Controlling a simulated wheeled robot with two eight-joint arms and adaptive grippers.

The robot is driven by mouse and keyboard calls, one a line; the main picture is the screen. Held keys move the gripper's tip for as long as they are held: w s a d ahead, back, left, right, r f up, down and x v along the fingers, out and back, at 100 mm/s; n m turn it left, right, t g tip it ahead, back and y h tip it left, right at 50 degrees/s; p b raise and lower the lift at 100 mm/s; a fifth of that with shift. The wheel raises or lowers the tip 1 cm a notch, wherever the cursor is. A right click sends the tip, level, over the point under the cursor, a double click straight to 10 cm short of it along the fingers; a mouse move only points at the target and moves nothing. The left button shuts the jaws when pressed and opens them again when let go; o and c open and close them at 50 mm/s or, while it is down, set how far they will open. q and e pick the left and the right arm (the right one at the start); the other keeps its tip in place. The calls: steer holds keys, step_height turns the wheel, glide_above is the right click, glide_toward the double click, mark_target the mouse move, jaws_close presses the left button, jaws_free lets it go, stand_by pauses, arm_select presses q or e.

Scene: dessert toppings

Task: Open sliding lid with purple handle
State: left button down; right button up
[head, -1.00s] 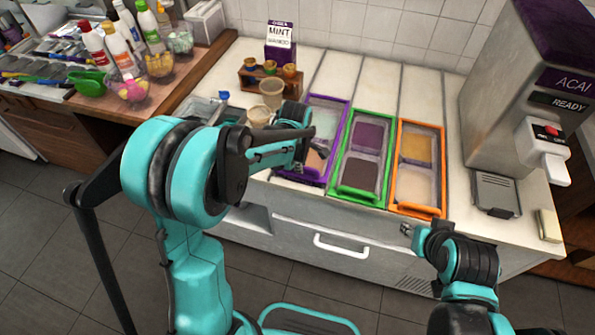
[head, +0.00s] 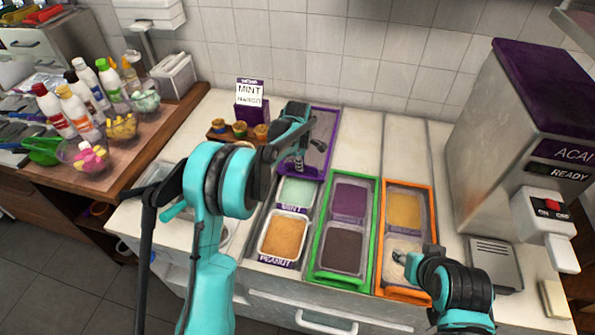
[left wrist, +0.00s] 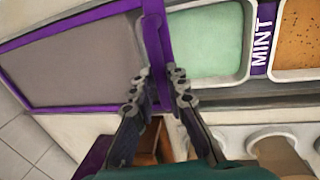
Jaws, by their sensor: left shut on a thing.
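The sliding lid with the purple frame (head: 322,128) lies slid back toward the wall in the head view. It fills the left of the left wrist view (left wrist: 70,62) as a grey pane in a purple border. My left gripper (head: 296,165) is shut on its purple handle (left wrist: 156,45), with a finger on each side of the bar. The mint tub (head: 297,192) and the peanut tub (head: 283,237) are uncovered in front of the lid. My right gripper (head: 398,257) is by the orange-framed lid; its fingers are too small to judge.
Green-framed (head: 345,228) and orange-framed (head: 405,236) lids cover the neighbouring tubs. The acai machine (head: 505,140) stands at the right. A cup rack (head: 236,136) and a mint sign (head: 251,103) stand behind my left arm. Bottles and bowls are at the left.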

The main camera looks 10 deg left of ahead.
arm_select(q)
steer(key=shift+w, duration=2.3)
steer(key=shift+d, duration=0.1)
steer(key=c, duration=1.5)
jaws_free()
step_height(320, 180, up, 12)
steer(key=s, duration=0.2)
steer(key=shift+s, duration=0.15)
steer(key=shift+f, duration=0.15)
